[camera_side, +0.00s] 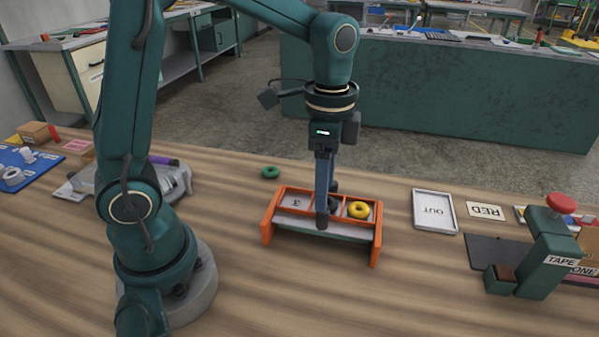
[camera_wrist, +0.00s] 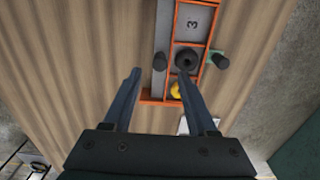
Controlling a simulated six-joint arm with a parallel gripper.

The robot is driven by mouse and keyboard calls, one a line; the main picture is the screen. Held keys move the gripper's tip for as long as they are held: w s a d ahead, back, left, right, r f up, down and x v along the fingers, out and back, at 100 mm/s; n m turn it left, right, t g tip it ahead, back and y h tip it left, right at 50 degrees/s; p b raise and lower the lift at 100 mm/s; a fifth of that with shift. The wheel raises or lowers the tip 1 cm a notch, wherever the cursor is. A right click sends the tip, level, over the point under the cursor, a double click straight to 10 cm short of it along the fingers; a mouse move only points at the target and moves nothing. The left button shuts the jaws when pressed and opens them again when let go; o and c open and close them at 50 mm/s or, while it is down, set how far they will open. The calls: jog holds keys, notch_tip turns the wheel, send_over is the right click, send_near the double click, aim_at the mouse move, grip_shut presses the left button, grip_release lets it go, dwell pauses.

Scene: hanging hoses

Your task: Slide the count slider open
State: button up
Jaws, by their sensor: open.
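An orange-framed rack (camera_side: 376,238) stands on the table, with a grey plate numbered 3 (camera_side: 296,202) in its left compartment. That plate also shows in the wrist view (camera_wrist: 192,24). A grey strip (camera_wrist: 160,30) with a dark knob (camera_wrist: 159,62) runs along one long side; I cannot tell for sure that it is the count slider. A second dark knob (camera_wrist: 221,61) sits on a green piece on the opposite side. My gripper (camera_wrist: 159,73) is open, its fingertips on either side of the first knob in the picture; contact is unclear. In the side view my gripper (camera_side: 322,222) hides the rack's middle.
A yellow ring (camera_side: 358,210) lies in the right compartment and a black ring (camera_wrist: 186,60) in the middle one. A green ring (camera_side: 270,172) lies behind the rack. An OUT tray (camera_side: 420,227), RED card (camera_side: 486,210) and TAPE dispenser (camera_side: 540,255) are at right. The table in front is clear.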

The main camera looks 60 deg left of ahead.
jog(key=shift+f, duration=2.3)
grip_shut()
jog(key=shift+r, duration=0.1)
